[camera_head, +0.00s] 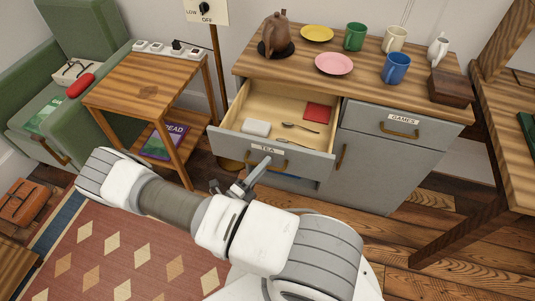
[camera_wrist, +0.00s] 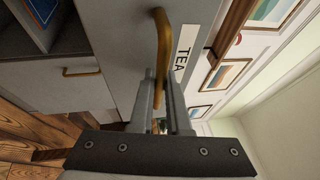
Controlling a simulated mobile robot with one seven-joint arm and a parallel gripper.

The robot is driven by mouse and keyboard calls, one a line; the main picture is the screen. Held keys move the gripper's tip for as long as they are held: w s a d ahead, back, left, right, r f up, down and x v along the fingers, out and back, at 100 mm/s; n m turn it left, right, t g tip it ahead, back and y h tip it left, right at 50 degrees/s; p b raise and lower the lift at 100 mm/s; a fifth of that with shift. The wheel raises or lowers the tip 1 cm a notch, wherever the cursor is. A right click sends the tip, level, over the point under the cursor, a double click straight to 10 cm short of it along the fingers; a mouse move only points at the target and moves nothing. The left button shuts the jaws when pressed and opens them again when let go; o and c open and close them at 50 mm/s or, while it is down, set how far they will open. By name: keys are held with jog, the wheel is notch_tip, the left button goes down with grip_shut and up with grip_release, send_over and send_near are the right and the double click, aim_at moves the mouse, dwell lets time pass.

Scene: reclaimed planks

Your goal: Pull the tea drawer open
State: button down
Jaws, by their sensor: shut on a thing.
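The tea drawer (camera_head: 230,139) is pulled out of the grey cabinet, and its inside shows in the head view. Its grey front carries a white label reading TEA, also seen in the wrist view (camera_wrist: 184,50). In the drawer lie a white box (camera_head: 256,127), a dark spoon-like item (camera_head: 300,127) and a red packet (camera_head: 317,112). My gripper (camera_head: 262,168) is at the drawer front, shut on the brass handle. In the wrist view the handle (camera_wrist: 161,40) runs down between the fingers (camera_wrist: 162,105). Part of the handle is hidden by the fingers.
The cabinet top (camera_head: 290,68) holds a brown teapot, plates, several mugs, a white jug and a dark box. The GAMES drawer (camera_head: 384,117) on the right is shut. A small side table (camera_head: 135,85) stands to the left, a wooden desk (camera_head: 505,120) to the right.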

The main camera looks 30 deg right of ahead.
jog(key=shift+s+a, duration=0.25)
jog(key=shift+a, duration=0.05)
jog(key=c, duration=0.9)
grip_release()
jog(key=v, duration=1.7)
jog(key=shift+a+f, duration=0.1)
jog(key=shift+a, duration=0.1)
